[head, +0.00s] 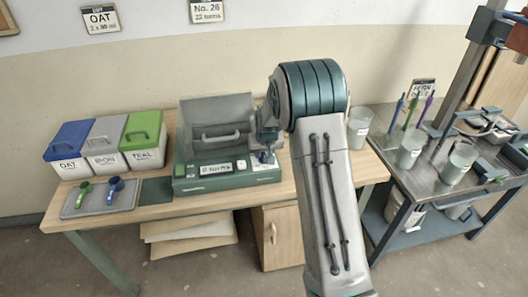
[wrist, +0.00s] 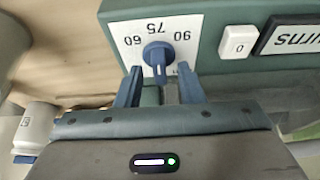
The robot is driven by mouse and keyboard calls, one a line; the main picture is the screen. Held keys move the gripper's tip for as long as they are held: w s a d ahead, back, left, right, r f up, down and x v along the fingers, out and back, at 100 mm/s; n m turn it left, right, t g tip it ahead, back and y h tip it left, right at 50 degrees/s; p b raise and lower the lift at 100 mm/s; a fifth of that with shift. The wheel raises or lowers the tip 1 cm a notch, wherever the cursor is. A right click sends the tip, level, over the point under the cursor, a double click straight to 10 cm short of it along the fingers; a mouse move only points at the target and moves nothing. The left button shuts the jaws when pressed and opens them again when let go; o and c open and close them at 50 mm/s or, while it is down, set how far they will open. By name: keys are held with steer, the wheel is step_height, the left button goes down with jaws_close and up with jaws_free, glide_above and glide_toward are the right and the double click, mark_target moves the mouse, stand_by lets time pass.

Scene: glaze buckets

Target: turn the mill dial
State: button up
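The mill (head: 228,178) is a green and grey machine on the wooden table, with a small display on its front. Its dial (wrist: 157,54) is a dark blue knob on a white plate in the wrist view, with a pale mark on its lower end. The plate's numbers 60, 75 and 90 appear upside down around it. My gripper (wrist: 160,72) is open, with one blue finger to each side of the dial's lower end and gaps between. In the head view my gripper (head: 265,150) is at the mill's right end, and the dial is hard to make out.
A white button (wrist: 237,42) and a display (wrist: 290,34) sit beside the dial. Blue, grey and green lidded bins (head: 104,143) and a scoop tray (head: 97,203) stand left of the mill. A metal table (head: 385,145) with cups stands to the right.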

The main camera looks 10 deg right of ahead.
steer(key=shift+w+f, duration=0.1)
steer(key=shift+f, duration=0.05)
jaws_close()
steer(key=shift+d+f+n+b, duration=0.1)
steer(key=shift+n+b, duration=0.2)
steer(key=shift+b, duration=0.2)
steer(key=shift+f+n+y+b, duration=0.1)
steer(key=shift+n+y+b, duration=0.2)
steer(key=shift+n+b, duration=0.35)
steer(key=shift+d+n+y+b, duration=0.15)
steer(key=shift+n+y+b, duration=0.6)
steer(key=shift+n, duration=0.5)
steer(key=n+g+y+b, duration=0.1)
steer(key=n, duration=0.4)
steer(key=shift+r, duration=0.2)
steer(key=shift+n+g, duration=0.3)
steer(key=shift+n, duration=0.1)
